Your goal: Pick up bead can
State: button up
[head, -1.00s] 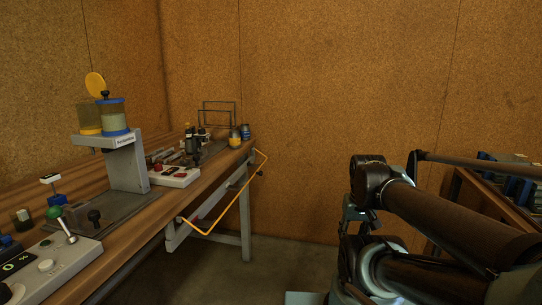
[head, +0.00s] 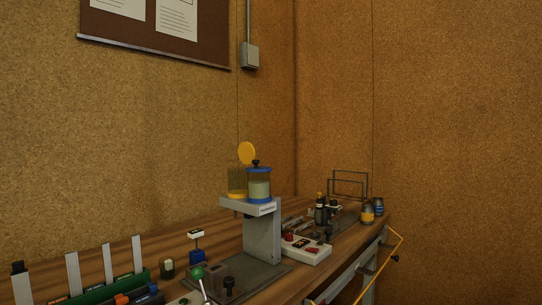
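Two small cans stand side by side at the far right end of the wooden bench (head: 228,243). One is a grey can with a yellow band (head: 367,214), and the other is a dark can with blue (head: 379,207). Two larger clear containers, one with yellow parts (head: 237,183) and one with a blue lid and base and pale contents (head: 259,186), sit on a grey stand. I cannot tell which of these is the bead can. My gripper is not in view.
The grey stand (head: 262,235) rises from mid-bench. A white control box (head: 306,250) and a dark device (head: 322,212) stand between it and the cans. A wire frame (head: 348,184) is behind the cans. A yellow rail (head: 398,238) juts from the bench's right end.

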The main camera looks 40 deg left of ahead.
aim_at(367, 212)
jog(key=z, duration=0.05)
jog(key=i, duration=2.8)
jog(key=u, duration=4.1)
